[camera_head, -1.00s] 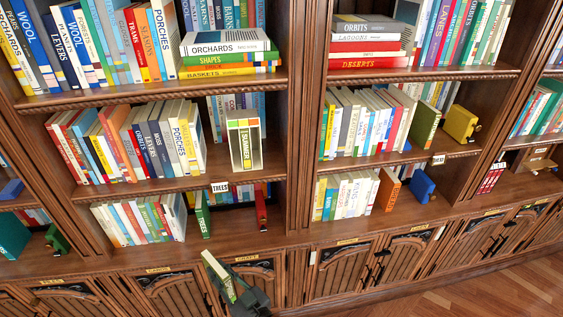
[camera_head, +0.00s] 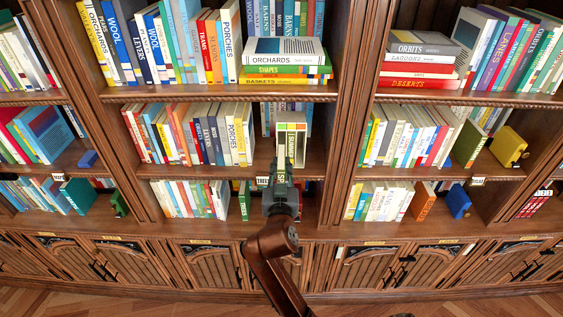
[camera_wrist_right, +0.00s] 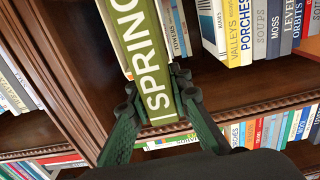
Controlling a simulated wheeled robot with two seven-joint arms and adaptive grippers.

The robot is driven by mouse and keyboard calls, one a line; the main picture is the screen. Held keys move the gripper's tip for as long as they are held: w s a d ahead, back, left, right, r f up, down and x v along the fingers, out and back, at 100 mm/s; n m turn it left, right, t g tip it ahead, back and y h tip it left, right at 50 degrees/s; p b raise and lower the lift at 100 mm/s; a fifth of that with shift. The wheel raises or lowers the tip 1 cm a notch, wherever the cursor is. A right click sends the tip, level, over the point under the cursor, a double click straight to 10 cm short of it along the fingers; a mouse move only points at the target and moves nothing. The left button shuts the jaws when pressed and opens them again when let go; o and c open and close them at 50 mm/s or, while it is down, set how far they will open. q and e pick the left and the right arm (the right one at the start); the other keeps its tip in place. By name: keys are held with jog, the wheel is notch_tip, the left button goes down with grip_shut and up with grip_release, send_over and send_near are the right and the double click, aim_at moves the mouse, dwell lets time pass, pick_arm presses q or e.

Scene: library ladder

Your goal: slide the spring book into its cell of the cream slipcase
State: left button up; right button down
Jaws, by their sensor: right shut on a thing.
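The cream slipcase (camera_head: 300,127) stands upright on the middle shelf of the centre bay, left of the upright divider. My right gripper (camera_head: 281,180) is in front of it, its arm coming up from below. In the right wrist view the gripper (camera_wrist_right: 158,98) is shut on the green spring book (camera_wrist_right: 143,55), one finger on each side of its spine, which reads SPRING. In the head view the upright green book (camera_head: 281,147) is at the slipcase's left front. I cannot tell how far in it is; the gripper hides its lower part. My left gripper is not in view.
A row of books (camera_head: 205,135) stands left of the slipcase. A stack of lying books (camera_head: 284,62) is on the shelf above. The wooden divider (camera_head: 347,130) rises close on the right. The shelf edge runs below the gripper.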

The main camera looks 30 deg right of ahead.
aim_at(281, 155)
jog(key=shift+s, duration=0.1)
jog(key=shift+p+x, duration=0.3)
jog(key=shift+x, duration=2.6)
jog(key=x, duration=0.6)
jog(key=shift+w, duration=0.3)
dwell(2.3)
jog(key=c, duration=1.7)
grip_release()
jog(key=shift+v, duration=3.7)
jog(key=shift+c, duration=0.3)
